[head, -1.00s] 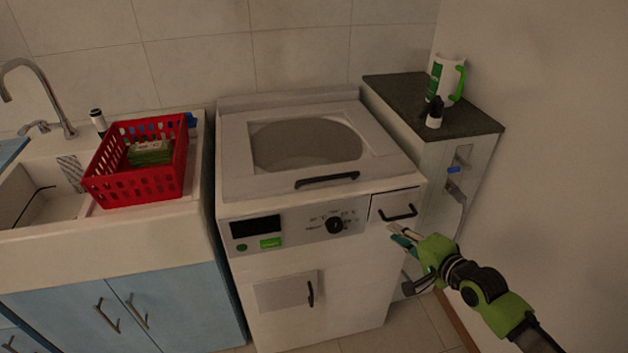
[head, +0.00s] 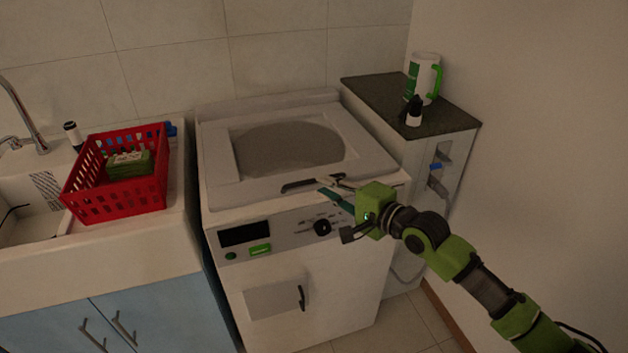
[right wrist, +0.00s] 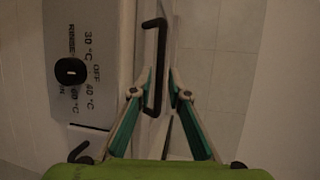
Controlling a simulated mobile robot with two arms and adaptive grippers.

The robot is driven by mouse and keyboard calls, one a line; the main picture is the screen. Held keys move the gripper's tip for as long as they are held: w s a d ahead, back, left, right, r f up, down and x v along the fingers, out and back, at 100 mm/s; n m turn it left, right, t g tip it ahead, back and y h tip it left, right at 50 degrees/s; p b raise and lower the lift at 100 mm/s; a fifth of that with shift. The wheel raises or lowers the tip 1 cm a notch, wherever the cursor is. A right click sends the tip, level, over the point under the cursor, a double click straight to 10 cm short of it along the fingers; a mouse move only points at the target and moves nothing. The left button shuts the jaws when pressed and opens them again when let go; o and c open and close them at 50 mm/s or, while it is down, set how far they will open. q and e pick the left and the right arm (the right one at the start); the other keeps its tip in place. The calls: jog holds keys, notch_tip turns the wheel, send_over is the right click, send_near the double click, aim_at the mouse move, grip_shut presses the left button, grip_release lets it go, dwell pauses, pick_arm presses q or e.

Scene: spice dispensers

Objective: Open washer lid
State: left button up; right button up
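The white washer (head: 255,290) stands in the middle of the head view. Its lid (head: 222,160) is down flat, with a large round window. A black bar handle (head: 292,187) runs along the lid's front edge; it also shows in the right wrist view (right wrist: 158,60). My right gripper (head: 330,190) is at the handle's right end. In the right wrist view my right gripper (right wrist: 161,85) has its two fingers apart, one on each side of the handle's lower end. I cannot tell if either finger touches it. My left gripper is not in view.
The dial panel (head: 285,232) and front door (head: 275,297) are below the lid. A red basket (head: 120,200) stands on the sink counter at left. At right a dark-topped cabinet (head: 375,92) carries a white-green jug (head: 420,75) and a small bottle (head: 414,112). The wall is close at right.

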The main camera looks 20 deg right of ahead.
aim_at(314, 179)
jog(key=x, duration=0.5)
grip_shut()
